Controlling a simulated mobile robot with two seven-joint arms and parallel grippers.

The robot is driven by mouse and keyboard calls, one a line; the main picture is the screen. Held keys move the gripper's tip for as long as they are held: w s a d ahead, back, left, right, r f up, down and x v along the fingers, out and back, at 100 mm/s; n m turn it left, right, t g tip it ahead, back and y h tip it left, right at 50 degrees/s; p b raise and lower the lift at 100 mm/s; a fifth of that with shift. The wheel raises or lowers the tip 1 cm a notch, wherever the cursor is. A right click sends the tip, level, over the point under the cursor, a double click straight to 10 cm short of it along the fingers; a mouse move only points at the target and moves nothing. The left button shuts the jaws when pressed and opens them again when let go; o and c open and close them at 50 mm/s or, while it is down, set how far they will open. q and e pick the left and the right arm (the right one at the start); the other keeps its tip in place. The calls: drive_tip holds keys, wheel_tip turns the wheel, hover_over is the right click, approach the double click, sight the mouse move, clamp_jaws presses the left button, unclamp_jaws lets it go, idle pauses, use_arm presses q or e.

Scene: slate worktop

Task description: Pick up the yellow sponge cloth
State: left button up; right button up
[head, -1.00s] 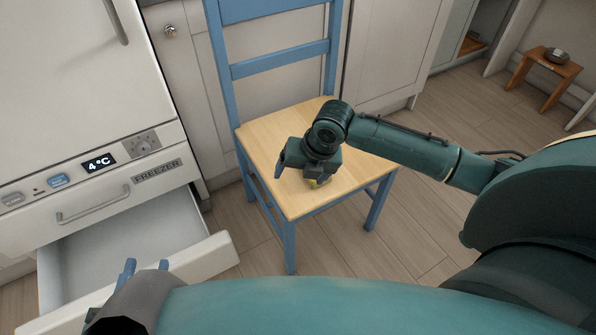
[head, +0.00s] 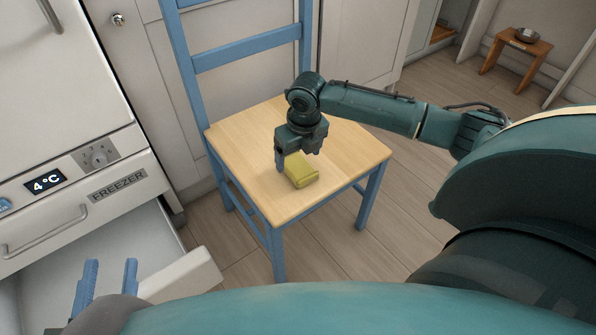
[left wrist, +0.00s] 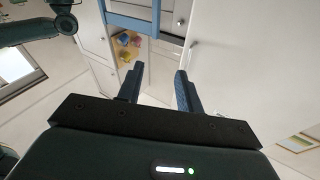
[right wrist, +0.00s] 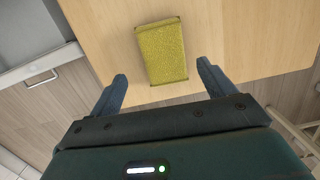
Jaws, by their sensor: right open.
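The yellow sponge cloth (head: 301,171) lies on the wooden seat of the blue chair, near its front edge. In the right wrist view the sponge cloth (right wrist: 162,52) is a textured yellow block lying ahead of and between the fingertips. My right gripper (right wrist: 162,82) is open and empty, with a finger to each side of the line to the cloth. In the head view my right gripper (head: 296,160) is just above and behind the cloth, partly hiding the seat. My left gripper (head: 108,272) is open and empty at the lower left, by the open drawer; its fingers also show in the left wrist view (left wrist: 157,82).
The chair seat (head: 240,137) is otherwise clear, with a blue backrest (head: 245,55) behind it. The freezer drawer (head: 185,278) stands open at the left.

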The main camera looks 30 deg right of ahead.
sight(298, 166)
drive_tip(key=f, duration=0.1)
drive_tip(key=f+b, duration=0.2)
drive_tip(key=f, duration=0.1)
drive_tip(key=shift+w+d+f, duration=0.1)
drive_tip(key=shift+w+d, duration=0.2)
drive_tip(key=shift+w, duration=0.1)
drive_tip(key=shift+f+b, duration=0.3)
drive_tip(key=shift+b, duration=0.05)
drive_tip(key=shift+w, duration=0.1)
use_arm(q)
drive_tip(key=shift+w+d+f+n+h, duration=0.1)
drive_tip(key=shift+d+n+h, duration=0.2)
use_arm(e)
drive_tip(key=shift+r, duration=0.1)
drive_tip(key=c, duration=1.1)
